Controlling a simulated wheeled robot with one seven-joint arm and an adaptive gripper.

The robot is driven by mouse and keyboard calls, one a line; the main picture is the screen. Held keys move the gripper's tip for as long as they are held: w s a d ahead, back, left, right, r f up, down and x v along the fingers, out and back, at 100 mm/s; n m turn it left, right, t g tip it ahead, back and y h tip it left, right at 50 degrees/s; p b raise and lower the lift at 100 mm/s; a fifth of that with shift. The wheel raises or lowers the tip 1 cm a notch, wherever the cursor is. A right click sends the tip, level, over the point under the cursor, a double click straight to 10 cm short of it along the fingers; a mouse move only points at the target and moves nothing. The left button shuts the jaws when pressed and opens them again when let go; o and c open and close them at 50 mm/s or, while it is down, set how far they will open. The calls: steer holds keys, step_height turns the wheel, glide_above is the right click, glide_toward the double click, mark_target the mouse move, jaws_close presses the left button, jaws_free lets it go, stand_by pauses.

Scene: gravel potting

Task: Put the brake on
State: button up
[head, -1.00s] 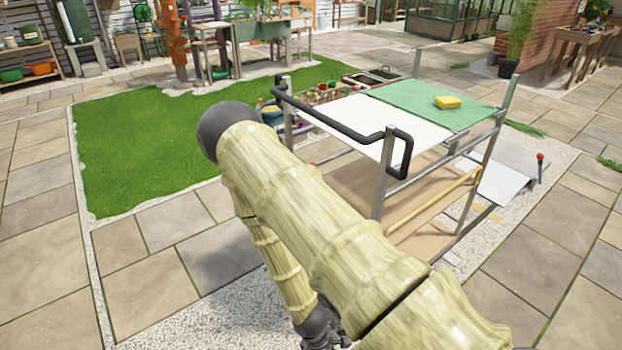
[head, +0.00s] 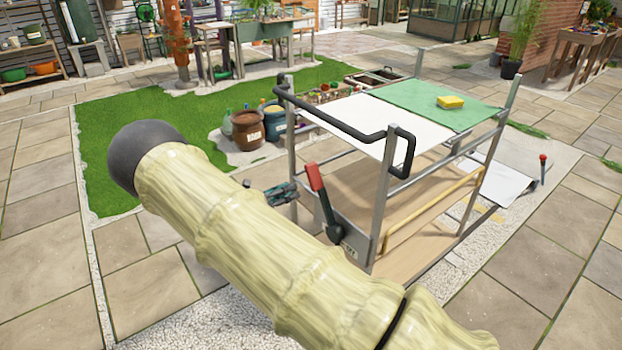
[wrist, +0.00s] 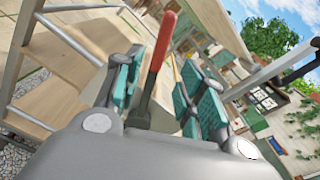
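The brake lever (head: 324,203) has a red grip on a dark arm. It is mounted on a metal plate at the near end of the trolley (head: 388,192), below the black push handle, and its top leans left. My gripper (head: 283,193), with teal finger pads, is just left of the lever in the head view, partly hidden behind my arm. In the wrist view, my gripper (wrist: 165,78) is open. The lever's red grip (wrist: 158,52) shows between the two fingers, and I see no closed contact on it.
The trolley's top holds a white sheet (head: 350,118), a green mat (head: 425,105) and a yellow sponge (head: 450,102). The black push handle (head: 345,125) overhangs the lever. A brown pot (head: 248,131) and a blue tub (head: 275,122) stand behind. Paving at left is clear.

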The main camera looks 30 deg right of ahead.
mark_target(308, 178)
steer(key=d, duration=0.3)
steer(key=w+d+p, duration=0.1)
steer(key=d, duration=0.3)
steer(key=d+r+p, duration=0.1)
steer(key=d, duration=0.2)
steer(key=shift+w+d, duration=0.3)
jaws_close()
steer(key=shift+a, duration=0.1)
